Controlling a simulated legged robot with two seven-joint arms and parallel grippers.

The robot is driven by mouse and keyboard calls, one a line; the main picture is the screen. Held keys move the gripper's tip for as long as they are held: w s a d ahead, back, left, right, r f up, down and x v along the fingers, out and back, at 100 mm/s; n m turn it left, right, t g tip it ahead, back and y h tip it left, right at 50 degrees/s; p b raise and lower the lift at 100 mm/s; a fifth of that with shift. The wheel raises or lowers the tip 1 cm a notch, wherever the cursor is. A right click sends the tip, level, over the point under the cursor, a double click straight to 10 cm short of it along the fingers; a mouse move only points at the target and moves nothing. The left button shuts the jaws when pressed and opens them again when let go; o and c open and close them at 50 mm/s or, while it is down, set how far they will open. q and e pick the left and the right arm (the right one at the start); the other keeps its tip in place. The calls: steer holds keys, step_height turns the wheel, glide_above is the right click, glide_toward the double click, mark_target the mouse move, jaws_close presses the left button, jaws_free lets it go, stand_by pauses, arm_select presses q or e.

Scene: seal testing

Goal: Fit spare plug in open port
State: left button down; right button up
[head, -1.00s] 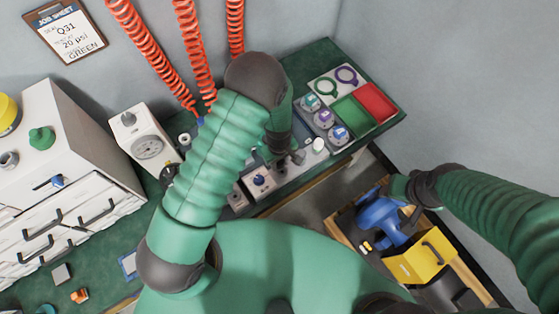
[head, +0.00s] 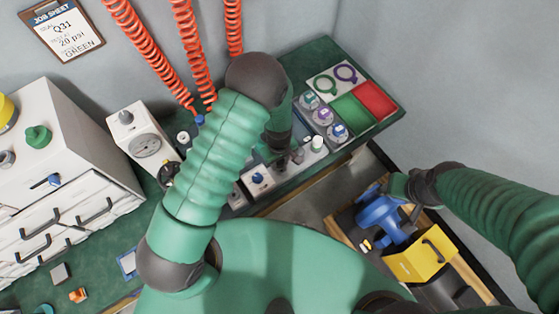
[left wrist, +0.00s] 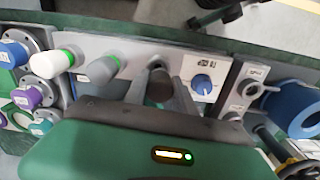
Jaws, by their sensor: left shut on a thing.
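My left gripper (left wrist: 160,98) is shut on a dark grey plug (left wrist: 159,84), its fingers on either side of it. The plug is over a grey panel (left wrist: 222,62), at a round fitting; whether it is seated in the port cannot be told. In the head view my left gripper (head: 289,160) is low over this panel, the plug mostly hidden. To its left in the wrist view stand a grey plug (left wrist: 103,69) and a white plug (left wrist: 42,65), both with green collars. The white one shows in the head view (head: 318,142). My right gripper (head: 398,190) is by a blue device, its fingers unclear.
A blue knob (left wrist: 203,84) sits close right of the held plug. Capped round fittings (head: 323,115) and a green-and-red tray (head: 374,98) lie beyond. A pressure gauge (head: 146,145) stands left. The blue device (head: 382,216) lies in an open drawer by a yellow box (head: 420,258).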

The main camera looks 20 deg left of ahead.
arm_select(q)
steer(key=shift+f+b, duration=0.35)
steer(key=shift+f, duration=0.2)
steer(key=shift+f, duration=0.3)
steer(key=c, duration=0.9)
jaws_free()
steer(key=shift+a, duration=0.1)
steer(key=shift+c, duration=0.2)
step_height(320, 180, up, 17)
steer(key=p, duration=0.1)
steer(key=shift+f, duration=0.1)
steer(key=shift+a, duration=0.1)
